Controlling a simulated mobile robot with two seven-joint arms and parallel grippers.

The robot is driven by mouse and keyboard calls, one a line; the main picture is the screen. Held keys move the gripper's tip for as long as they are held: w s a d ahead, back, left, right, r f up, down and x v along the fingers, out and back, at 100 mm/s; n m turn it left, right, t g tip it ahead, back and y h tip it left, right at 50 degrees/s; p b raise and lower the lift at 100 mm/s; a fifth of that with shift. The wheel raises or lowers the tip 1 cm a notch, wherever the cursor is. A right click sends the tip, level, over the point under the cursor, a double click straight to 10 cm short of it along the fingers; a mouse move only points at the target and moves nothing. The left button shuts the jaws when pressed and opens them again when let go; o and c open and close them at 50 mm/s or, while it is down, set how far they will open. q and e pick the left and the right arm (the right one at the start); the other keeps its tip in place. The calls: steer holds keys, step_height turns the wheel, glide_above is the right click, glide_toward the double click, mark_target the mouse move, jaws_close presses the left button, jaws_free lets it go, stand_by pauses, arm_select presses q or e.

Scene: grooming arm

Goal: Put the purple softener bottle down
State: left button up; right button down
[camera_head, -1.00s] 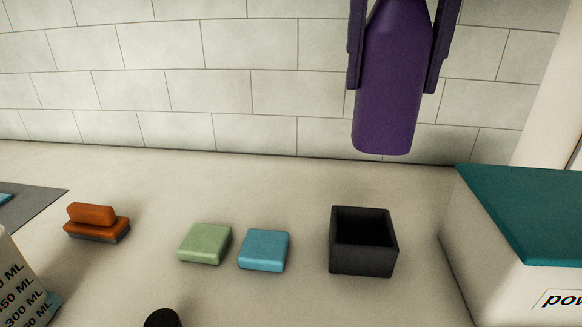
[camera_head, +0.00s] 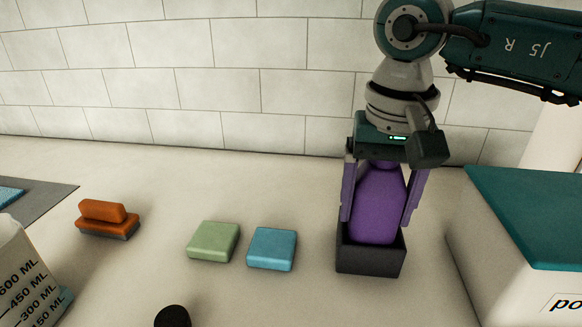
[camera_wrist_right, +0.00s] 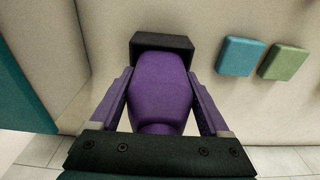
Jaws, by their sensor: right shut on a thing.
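The purple softener bottle (camera_head: 377,208) stands upright with its lower part inside the black open-topped box (camera_head: 371,261). The box walls hide its base, so I cannot tell whether it touches the bottom. My right gripper (camera_head: 381,205) is shut on the bottle, one finger on each side of it. In the right wrist view the bottle (camera_wrist_right: 159,88) lies between both fingers, its far end in the black box (camera_wrist_right: 163,41). My left gripper is not in view.
A blue sponge (camera_head: 272,249) and a green sponge (camera_head: 213,241) lie left of the box. An orange brush (camera_head: 106,218) and a measuring jug (camera_head: 25,275) are farther left. A large teal-topped box (camera_head: 530,215) stands close on the right.

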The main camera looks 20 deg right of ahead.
steer(key=shift+f, duration=0.1)
jaws_free()
steer(key=r, duration=1.2)
steer(key=shift+s+a+r, duration=0.15)
steer(key=shift+s+a, duration=0.1)
steer(key=shift+s, duration=0.15)
